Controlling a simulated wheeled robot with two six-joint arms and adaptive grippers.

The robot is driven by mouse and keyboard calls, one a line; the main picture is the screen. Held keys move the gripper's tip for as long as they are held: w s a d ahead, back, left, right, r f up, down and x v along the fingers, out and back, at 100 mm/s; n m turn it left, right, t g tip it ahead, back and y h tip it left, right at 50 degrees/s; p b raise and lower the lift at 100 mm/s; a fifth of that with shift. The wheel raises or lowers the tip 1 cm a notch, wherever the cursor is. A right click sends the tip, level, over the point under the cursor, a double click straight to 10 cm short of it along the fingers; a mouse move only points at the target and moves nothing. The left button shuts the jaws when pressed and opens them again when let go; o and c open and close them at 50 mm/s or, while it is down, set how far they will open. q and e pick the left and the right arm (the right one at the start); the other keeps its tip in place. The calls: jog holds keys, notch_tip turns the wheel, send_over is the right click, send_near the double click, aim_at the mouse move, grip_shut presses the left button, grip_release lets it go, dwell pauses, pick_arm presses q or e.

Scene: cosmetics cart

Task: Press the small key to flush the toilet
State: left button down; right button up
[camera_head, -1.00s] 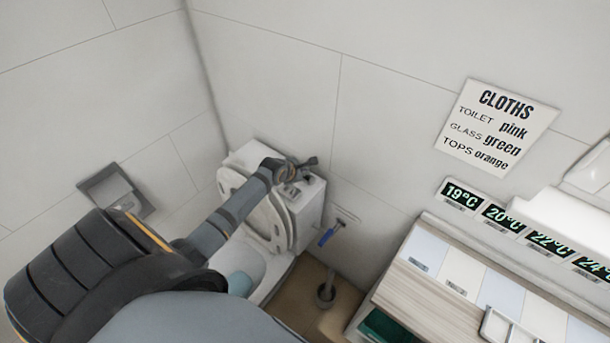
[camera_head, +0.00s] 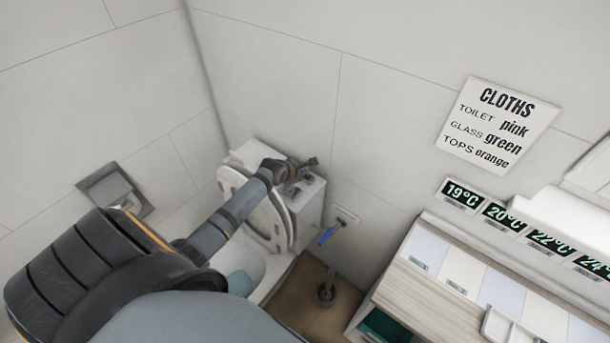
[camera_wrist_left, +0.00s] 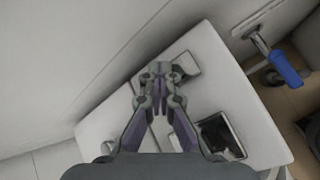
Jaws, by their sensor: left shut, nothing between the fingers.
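The white toilet (camera_head: 266,215) stands in the corner with its lid raised against the cistern (camera_head: 311,205). My left gripper (camera_wrist_left: 160,72) is shut and empty, pointing down at the cistern top, which also shows in the left wrist view (camera_wrist_left: 205,95). Its fingertips overlap the edge of a light, grey-framed plate (camera_wrist_left: 187,64). I cannot tell whether they touch it. A second, dark glossy plate (camera_wrist_left: 222,136) lies nearer on the cistern top, beside the fingers. Which one is the small key is unclear. My right gripper is not in view.
A blue-handled valve (camera_head: 328,236) sticks out of the wall right of the cistern. A toilet brush (camera_head: 326,293) stands on the floor. A counter (camera_head: 440,290) with a tray (camera_head: 497,324) is at the right. A grey wall holder (camera_head: 116,189) is at the left.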

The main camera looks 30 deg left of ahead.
pick_arm(q)
jog(key=shift+s+f, duration=0.1)
jog(key=shift+f, duration=0.55)
jog(key=shift+r, duration=0.1)
dwell(0.5)
jog(key=shift+r+p, duration=1.3)
jog(key=shift+p, duration=0.2)
notch_tip(320, 180, up, 5)
jog(key=p, duration=0.6)
jog(key=shift+r, duration=0.1)
